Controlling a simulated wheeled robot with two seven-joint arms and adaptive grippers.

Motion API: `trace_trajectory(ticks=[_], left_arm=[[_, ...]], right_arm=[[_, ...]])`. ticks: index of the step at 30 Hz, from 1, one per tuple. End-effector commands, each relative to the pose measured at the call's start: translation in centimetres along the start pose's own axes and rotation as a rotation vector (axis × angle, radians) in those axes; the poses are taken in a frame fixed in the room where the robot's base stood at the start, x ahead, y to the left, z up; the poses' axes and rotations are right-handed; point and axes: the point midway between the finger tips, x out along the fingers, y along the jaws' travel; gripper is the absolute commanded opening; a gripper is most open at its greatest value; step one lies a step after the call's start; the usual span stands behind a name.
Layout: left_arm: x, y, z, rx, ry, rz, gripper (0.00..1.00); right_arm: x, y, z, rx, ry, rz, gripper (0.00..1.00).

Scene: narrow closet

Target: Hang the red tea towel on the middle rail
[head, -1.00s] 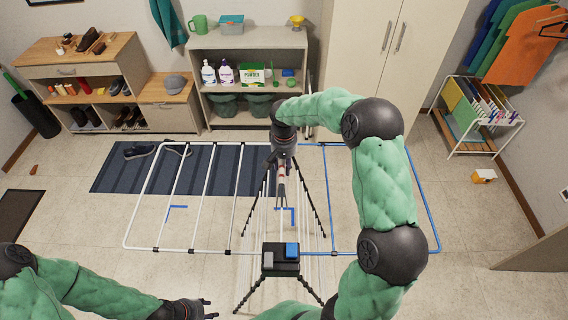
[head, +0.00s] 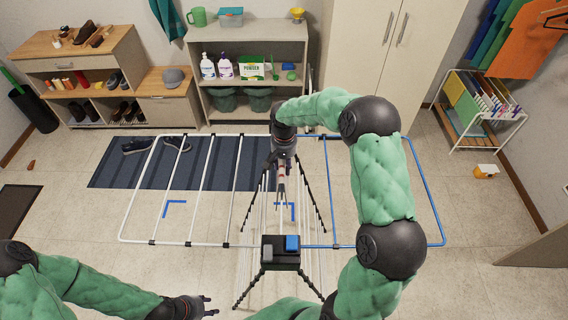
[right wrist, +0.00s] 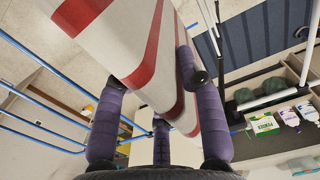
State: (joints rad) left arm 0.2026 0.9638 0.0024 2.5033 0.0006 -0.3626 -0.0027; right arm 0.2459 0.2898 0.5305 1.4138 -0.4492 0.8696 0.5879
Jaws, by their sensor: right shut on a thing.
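The red tea towel shows in the right wrist view as a white cloth with red stripes (right wrist: 150,50). It fills the space between my right gripper's purple fingers (right wrist: 158,85), which are shut on it. In the head view my right gripper (head: 281,176) is above the middle of the drying rack, seen from above. Only a thin pinkish bit of cloth shows there; the rest is hidden or edge-on. The rack has white rails on its left wing (head: 198,205) and blue rails on its right wing (head: 331,190). My left gripper (head: 209,305) is open and empty at the bottom edge.
A shelf unit with bottles (head: 250,115) and a tall cabinet (head: 365,45) stand behind. A dark striped mat (head: 120,175) lies under the left wing. Floor on the right is mostly clear.

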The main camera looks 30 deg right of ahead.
Motion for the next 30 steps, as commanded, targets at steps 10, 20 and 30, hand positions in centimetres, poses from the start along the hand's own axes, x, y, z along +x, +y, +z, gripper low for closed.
trace_trajectory(ticks=[10,20,30], left_arm=[[1.3,-0.5,-0.1,0.0,0.0,0.0,0.4],[2.5,-0.9,-0.1,0.0,0.0,0.0,0.4],[3.6,-1.3,-0.1,0.0,0.0,0.0,0.4]], right_arm=[[1.9,0.0,0.0,0.001,0.0,0.0,0.0],[3.6,0.0,0.0,0.001,0.001,0.0,0.0],[5.4,0.0,0.0,0.0,0.0,0.0,0.0]])
